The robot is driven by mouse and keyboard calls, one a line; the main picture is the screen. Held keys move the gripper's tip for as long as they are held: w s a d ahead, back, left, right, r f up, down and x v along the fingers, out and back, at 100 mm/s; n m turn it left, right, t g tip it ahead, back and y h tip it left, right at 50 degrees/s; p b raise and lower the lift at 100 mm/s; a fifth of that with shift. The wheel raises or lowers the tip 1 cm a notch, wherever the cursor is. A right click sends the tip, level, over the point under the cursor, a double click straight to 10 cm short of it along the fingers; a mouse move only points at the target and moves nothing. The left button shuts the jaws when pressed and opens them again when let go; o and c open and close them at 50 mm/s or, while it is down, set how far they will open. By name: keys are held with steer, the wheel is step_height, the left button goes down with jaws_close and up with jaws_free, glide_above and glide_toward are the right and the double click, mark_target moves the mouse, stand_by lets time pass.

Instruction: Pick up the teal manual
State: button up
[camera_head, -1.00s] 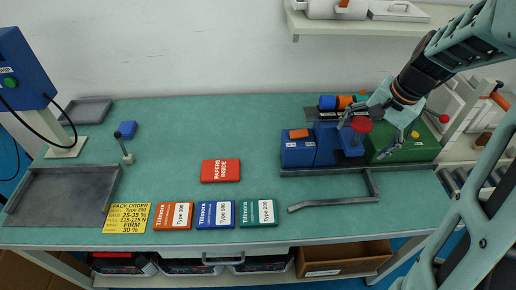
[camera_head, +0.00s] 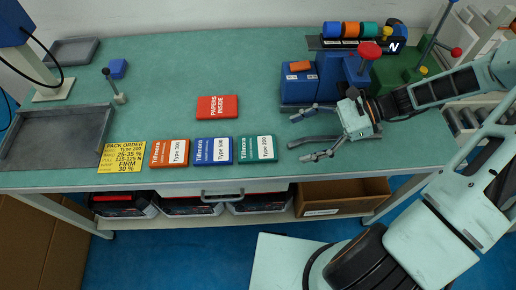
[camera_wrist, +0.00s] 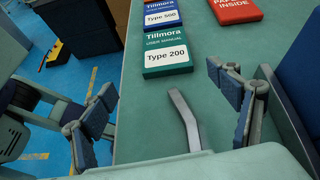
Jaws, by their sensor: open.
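The teal manual (camera_head: 257,149), marked Type 200, lies flat near the front edge of the green table, at the right end of a row of manuals. It also shows in the wrist view (camera_wrist: 167,52), ahead of the fingers. My gripper (camera_head: 310,134) is open and empty, just right of the teal manual and apart from it. In the wrist view my open fingers (camera_wrist: 165,115) stand wide apart, with a bent grey metal bar (camera_wrist: 185,120) seen between them.
The blue manual (camera_head: 213,151) sits close left of the teal one, then the orange manual (camera_head: 169,153) and a yellow order card (camera_head: 121,157). A red packet (camera_head: 217,107) lies behind. A blue machine (camera_head: 298,86) stands at the right.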

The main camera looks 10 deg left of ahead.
mark_target(255, 148)
steer(key=shift+w+a+f+m+y, duration=0.15)
steer(key=shift+w+a+m+y, duration=0.15)
steer(key=shift+a+m+y, duration=0.25)
steer(key=x, duration=1)
steer(key=shift+s+a+f, duration=0.1)
steer(key=shift+a+f, duration=0.05)
steer(key=shift+f, duration=0.05)
steer(key=shift+c, duration=0.4)
steer(key=c, duration=1.2)
steer(key=shift+c, duration=0.2)
steer(key=shift+r, duration=0.2)
